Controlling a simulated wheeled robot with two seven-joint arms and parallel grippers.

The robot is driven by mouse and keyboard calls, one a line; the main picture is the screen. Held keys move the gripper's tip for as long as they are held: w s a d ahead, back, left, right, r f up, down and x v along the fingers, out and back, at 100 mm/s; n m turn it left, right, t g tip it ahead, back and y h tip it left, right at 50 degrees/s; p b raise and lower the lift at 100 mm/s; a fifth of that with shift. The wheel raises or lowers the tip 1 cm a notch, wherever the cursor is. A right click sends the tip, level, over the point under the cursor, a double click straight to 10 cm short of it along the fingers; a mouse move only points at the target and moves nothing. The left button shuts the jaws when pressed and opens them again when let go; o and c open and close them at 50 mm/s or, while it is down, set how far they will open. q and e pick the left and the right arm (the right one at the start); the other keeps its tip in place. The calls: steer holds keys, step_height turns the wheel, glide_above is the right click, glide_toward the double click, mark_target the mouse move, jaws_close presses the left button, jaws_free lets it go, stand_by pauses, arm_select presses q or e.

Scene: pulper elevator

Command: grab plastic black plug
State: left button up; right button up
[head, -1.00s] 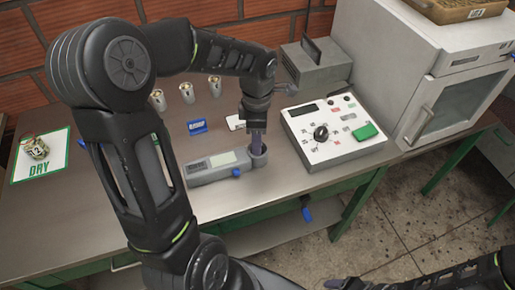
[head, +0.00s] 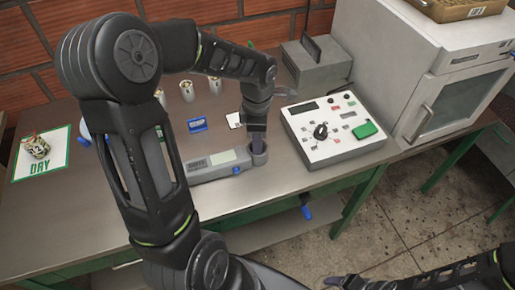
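I cannot make out a black plastic plug for certain. A grey handheld meter (head: 212,167) with a pale display and a blue button lies on the metal table, with a round cup (head: 260,157) at its right end. My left gripper (head: 258,143) points down at this cup, its fingers at or just inside the rim. The fingers and rim hide what is in the cup, and I cannot tell whether the gripper is open or shut. Part of my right arm is at the bottom right, with what looks like its gripper tip (head: 338,281) cut by the lower edge.
A white control box (head: 335,130) with a dial and green button stands right of the cup. Behind are metal cups (head: 187,91), a blue card (head: 197,125) and a grey box (head: 318,69). A white oven (head: 436,104) is at right. A "DRY" mat (head: 55,160) lies left.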

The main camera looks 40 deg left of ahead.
arm_select(q)
jaws_close()
steer(key=shift+r, duration=0.1)
steer(key=shift+r, duration=0.35)
step_height(320, 180, up, 9)
steer(key=shift+r+b, duration=0.1)
steer(key=shift+b, duration=0.65)
